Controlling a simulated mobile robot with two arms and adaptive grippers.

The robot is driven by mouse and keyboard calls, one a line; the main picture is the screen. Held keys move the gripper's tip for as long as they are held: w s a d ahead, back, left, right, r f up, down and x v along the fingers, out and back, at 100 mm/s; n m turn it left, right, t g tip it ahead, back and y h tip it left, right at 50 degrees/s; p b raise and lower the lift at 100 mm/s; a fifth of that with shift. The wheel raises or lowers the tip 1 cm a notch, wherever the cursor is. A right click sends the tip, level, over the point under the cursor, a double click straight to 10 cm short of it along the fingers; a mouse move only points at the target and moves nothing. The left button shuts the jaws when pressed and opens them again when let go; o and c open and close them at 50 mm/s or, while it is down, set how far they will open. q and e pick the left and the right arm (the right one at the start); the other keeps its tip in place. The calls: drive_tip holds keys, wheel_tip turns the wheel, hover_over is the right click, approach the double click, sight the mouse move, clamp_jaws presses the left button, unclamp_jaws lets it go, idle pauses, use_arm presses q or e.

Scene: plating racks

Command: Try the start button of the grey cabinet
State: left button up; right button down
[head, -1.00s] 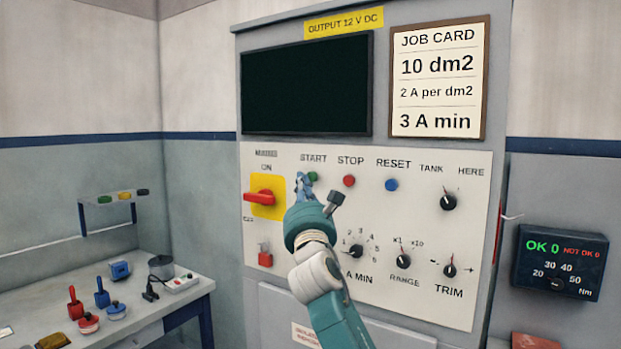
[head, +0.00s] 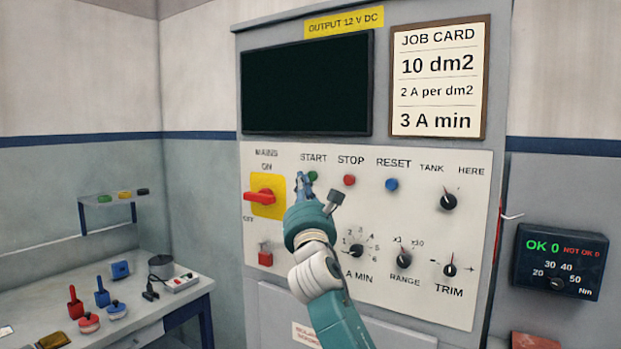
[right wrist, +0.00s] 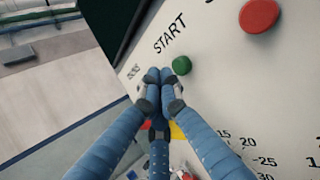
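The grey cabinet (head: 420,329) stands ahead with a pale control panel. Its green start button (head: 313,176) sits under the word START; it also shows in the right wrist view (right wrist: 181,65). My right gripper (head: 304,180) is in front of the panel, just left of the button. In the right wrist view its blue fingers (right wrist: 161,78) are drawn together with nothing between them. Their tips are close beside the button; I cannot tell whether they touch it. The cabinet's screen (head: 307,84) is dark. My left gripper is not in view.
A red stop button (head: 349,180) and blue reset button (head: 391,184) are to the right. A red mains switch (head: 260,195) lies horizontal on a yellow plate at the left. Black knobs sit lower. A workbench (head: 60,326) with small items stands at left.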

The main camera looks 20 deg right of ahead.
drive_tip(key=shift+w+d+r, duration=0.1)
drive_tip(key=shift+w+d, duration=0.05)
drive_tip(key=shift+w+d, duration=0.15)
drive_tip(key=shift+d, duration=0.05)
idle(0.3)
drive_tip(key=shift+w+d+p, duration=0.3)
drive_tip(key=shift+d+p, duration=0.1)
idle(0.8)
idle(0.3)
drive_tip(key=shift+s+a+p, duration=0.3)
drive_tip(key=shift+s+a, duration=0.3)
drive_tip(key=shift+a, duration=0.1)
